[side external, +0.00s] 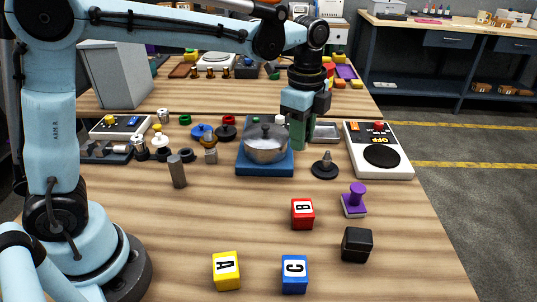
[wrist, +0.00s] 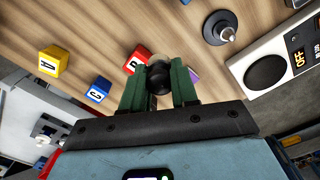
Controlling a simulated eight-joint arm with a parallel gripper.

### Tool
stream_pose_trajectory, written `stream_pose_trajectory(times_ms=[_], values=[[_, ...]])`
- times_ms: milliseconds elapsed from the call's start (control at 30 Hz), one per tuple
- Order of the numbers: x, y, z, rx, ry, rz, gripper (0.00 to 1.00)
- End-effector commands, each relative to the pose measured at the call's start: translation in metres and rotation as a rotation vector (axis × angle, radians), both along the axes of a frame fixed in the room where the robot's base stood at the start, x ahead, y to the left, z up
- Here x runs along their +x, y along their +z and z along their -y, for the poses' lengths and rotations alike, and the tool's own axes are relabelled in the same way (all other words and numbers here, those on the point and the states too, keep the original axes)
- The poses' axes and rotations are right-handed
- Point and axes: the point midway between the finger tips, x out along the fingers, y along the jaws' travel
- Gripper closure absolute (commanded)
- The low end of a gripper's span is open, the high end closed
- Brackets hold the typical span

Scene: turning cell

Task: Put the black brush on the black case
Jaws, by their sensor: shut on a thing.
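My gripper (side external: 298,138) is in the air at the right edge of the blue square base, beside the silver pot, with green fingers pointing down. In the wrist view, my gripper (wrist: 159,88) is shut on a dark rounded thing, seemingly the black brush (wrist: 159,78), with a pale part showing at its far side. The brush cannot be made out in the side view. A black box-shaped block, seemingly the black case (side external: 357,245), sits on the table at the front right, apart from my gripper. In the wrist view it is mostly hidden by the fingers and brush.
Near the case stand a purple stamp (side external: 354,201), a red block (side external: 302,214) and a blue block (side external: 294,274). A yellow block (side external: 226,270) is further left. The silver pot (side external: 265,145), a dark cone (side external: 325,166) and a white device (side external: 377,150) stand behind.

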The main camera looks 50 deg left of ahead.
Motion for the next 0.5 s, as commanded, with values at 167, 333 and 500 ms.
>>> stream_pose_trajectory(times_ms=[167,333,500], values=[[-0.027,0.010,0.085,0.000,-0.232,0.000,1.00],[-0.065,0.018,0.153,0.000,-0.437,0.000,1.00],[-0.105,0.025,0.202,0.000,-0.606,0.000,1.00]])
